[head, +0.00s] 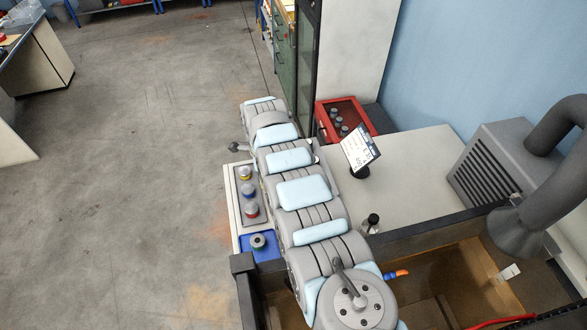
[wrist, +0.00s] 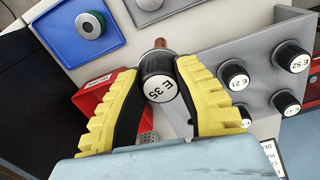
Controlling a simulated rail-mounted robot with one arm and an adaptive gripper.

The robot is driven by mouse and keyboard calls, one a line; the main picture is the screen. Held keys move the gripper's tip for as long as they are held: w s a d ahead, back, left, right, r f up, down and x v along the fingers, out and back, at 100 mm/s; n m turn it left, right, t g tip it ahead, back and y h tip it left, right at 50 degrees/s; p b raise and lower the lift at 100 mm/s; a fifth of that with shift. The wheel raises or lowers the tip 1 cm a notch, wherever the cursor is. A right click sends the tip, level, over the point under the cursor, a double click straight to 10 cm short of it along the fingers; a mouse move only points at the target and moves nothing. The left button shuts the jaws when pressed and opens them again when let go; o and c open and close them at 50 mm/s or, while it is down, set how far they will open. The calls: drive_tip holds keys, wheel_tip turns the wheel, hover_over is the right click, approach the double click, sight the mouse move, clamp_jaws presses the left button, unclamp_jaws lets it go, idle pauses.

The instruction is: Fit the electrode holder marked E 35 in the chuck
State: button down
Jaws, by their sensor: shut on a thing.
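The black electrode holder marked E 35 (wrist: 160,88) is between the two yellow ridged fingers of my gripper (wrist: 158,95) in the wrist view. My gripper is shut on it. Its white label faces the camera, and a copper-coloured tip (wrist: 160,43) shows beyond its far end. Black holders E 21 (wrist: 235,75) and E 52 (wrist: 292,57), with others, sit on a grey rack (wrist: 262,38) to the right, apart from my gripper. I cannot make out the chuck for certain. In the head view my arm hides the gripper and the E 35 holder.
In the wrist view, a blue tray (wrist: 58,38) with a round metal part (wrist: 90,25) lies upper left. A red box (wrist: 90,100) is close behind the left finger.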

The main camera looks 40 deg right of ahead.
drive_tip(key=shift+s+d+r+m, duration=0.15)
drive_tip(key=shift+d+m, duration=0.05)
drive_tip(key=shift+d, duration=0.15)
drive_tip(key=shift+s+d+r+m, duration=0.1)
drive_tip(key=shift+d+m, duration=0.1)
drive_tip(key=shift+d, duration=0.15)
drive_tip(key=shift+d, duration=0.1)
drive_tip(key=shift+s+d, duration=0.1)
drive_tip(key=shift+s, duration=0.05)
drive_tip(key=s+d+r+m, duration=0.1)
drive_tip(key=s+d+m, duration=0.2)
drive_tip(key=d, duration=0.3)
wheel_tip(320, 180, up, 15)
drive_tip(key=p, duration=0.2)
drive_tip(key=shift+s+r+p, duration=0.15)
drive_tip(key=shift+r+p, duration=0.05)
drive_tip(key=shift+p, duration=0.15)
drive_tip(key=shift+a, duration=0.15)
idle(0.4)
